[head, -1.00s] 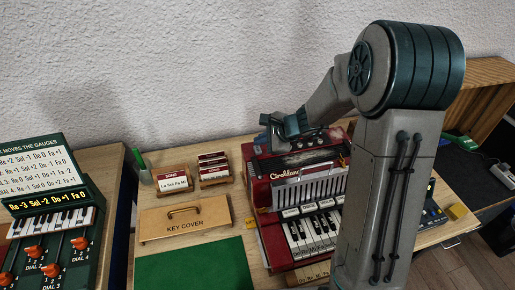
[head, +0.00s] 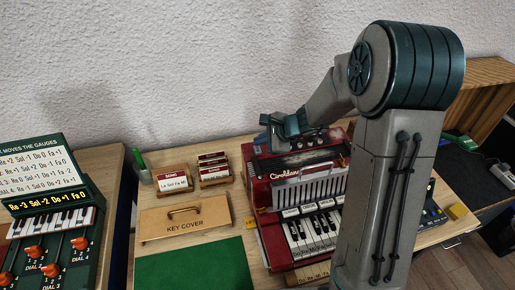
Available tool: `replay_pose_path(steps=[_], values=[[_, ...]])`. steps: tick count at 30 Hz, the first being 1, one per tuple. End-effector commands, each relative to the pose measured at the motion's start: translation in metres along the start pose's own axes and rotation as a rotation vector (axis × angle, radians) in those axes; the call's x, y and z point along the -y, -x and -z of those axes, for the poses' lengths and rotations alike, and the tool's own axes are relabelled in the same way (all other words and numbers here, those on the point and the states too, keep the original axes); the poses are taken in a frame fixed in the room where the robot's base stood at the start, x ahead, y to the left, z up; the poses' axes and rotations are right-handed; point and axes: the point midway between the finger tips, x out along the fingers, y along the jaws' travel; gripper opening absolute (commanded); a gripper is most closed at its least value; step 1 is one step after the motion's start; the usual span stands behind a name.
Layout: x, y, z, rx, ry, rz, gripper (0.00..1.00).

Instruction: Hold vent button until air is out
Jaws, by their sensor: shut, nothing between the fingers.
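A red accordion (head: 262,194) with a white keyboard (head: 313,234) and a grille rests on the wooden table at the centre right. My gripper (head: 276,146) is at the accordion's upper left end, over its back part, pointing downward. Its fingers are shut with nothing between them. I cannot tell whether the fingertips touch the accordion. The vent button cannot be made out; my gripper and arm cover part of the accordion's top and right side.
A wooden key cover (head: 185,221) with a handle lies left of the accordion, above a green mat (head: 190,270). Song card holders (head: 213,169) and a green pen in a cup (head: 145,176) stand behind. A dial panel (head: 50,240) is at far left.

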Motion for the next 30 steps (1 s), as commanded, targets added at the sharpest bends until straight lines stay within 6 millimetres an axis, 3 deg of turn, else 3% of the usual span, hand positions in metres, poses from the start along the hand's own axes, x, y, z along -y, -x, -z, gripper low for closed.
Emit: replay_pose_path(steps=[30], values=[[-0.0044,-0.0059,0.0046,0.0,0.0,0.0,0.0]])
